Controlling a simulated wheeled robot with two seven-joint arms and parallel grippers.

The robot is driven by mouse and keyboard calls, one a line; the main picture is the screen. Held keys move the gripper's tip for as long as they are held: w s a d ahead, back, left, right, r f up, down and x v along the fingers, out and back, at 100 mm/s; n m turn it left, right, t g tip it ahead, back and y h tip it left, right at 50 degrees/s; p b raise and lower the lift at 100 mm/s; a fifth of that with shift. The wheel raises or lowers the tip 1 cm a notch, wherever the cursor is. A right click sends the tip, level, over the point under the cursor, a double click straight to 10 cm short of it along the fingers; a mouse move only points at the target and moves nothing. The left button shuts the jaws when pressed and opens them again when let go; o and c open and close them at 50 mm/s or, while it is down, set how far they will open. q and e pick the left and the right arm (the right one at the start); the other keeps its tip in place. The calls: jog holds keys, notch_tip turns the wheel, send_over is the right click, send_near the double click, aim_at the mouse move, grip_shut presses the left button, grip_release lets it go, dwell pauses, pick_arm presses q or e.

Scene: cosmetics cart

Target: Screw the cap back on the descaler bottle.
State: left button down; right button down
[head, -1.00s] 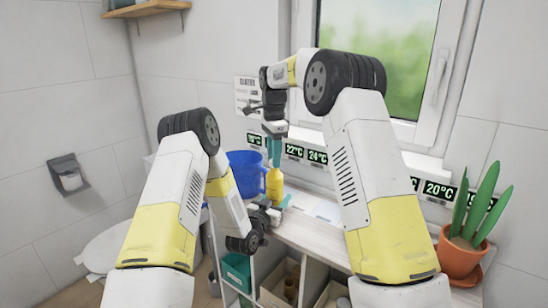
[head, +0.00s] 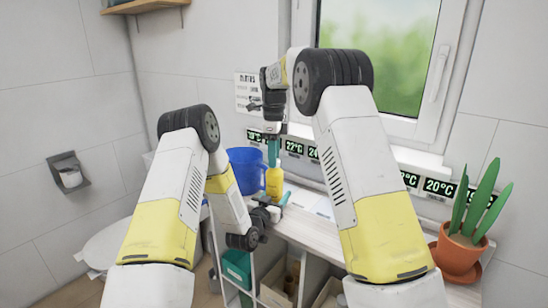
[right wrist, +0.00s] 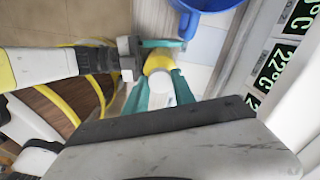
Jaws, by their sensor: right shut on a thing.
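The descaler bottle (head: 274,184) is yellow and upright at the left end of the counter. My right gripper (head: 273,162) points down from above it, its teal fingers shut on the cap. In the right wrist view the white round cap (right wrist: 160,89) sits between those fingers, in line with the yellow bottle (right wrist: 158,62). I cannot tell how far the cap is on the thread. My left gripper (head: 277,205) is low beside the bottle. One teal finger of it shows against the bottle's far side in the right wrist view; the other is hidden, so its grip is unclear.
A blue jug (head: 245,170) stands close behind and left of the bottle. Temperature displays (head: 438,190) line the wall. Open compartments with a teal box (head: 237,266) lie below the counter.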

jog(key=m, duration=0.7)
jog(key=shift+m, duration=0.3)
jog(key=m, duration=0.4)
jog(key=shift+f, duration=0.2)
jog(key=shift+r+m, duration=0.15)
jog(key=shift+m, duration=0.85)
jog(key=c, duration=1)
grip_release()
jog(key=shift+c, duration=0.2)
jog(key=shift+r, duration=2.25)
jog(key=shift+c, duration=0.4)
